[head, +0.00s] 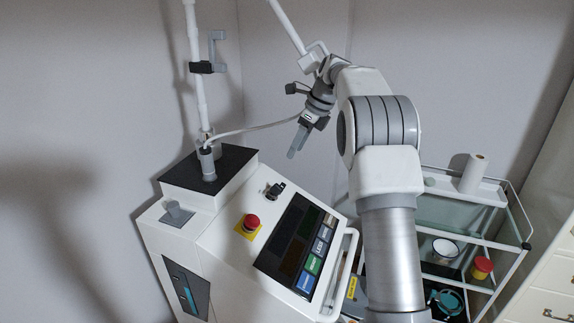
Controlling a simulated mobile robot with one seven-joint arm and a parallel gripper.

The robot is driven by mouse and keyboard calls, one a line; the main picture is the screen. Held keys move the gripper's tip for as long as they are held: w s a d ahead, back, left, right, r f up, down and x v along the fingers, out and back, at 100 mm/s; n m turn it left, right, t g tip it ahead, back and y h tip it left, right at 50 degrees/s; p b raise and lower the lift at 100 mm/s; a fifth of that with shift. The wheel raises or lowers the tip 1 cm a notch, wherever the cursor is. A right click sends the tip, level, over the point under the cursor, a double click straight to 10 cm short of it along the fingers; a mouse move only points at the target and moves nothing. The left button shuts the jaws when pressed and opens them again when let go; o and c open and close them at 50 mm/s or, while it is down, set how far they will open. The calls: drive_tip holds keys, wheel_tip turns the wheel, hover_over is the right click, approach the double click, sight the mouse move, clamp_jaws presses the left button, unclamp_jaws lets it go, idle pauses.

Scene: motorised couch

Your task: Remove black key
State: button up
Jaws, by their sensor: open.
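A red emergency button (252,221) sits left of the key, and a button panel (297,247) right of it. A white pole (199,75) and a pale cable (255,129) rise behind. A glass-shelved trolley (455,215) stands at the right.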

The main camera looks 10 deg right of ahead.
sight(277, 184)
drive_tip(key=p+x, duration=0.1)
drive_tip(key=x, duration=1.5)
drive_tip(key=shift+f, duration=0.25)
drive_tip(key=shift+c, duration=0.3)
clamp_jaws()
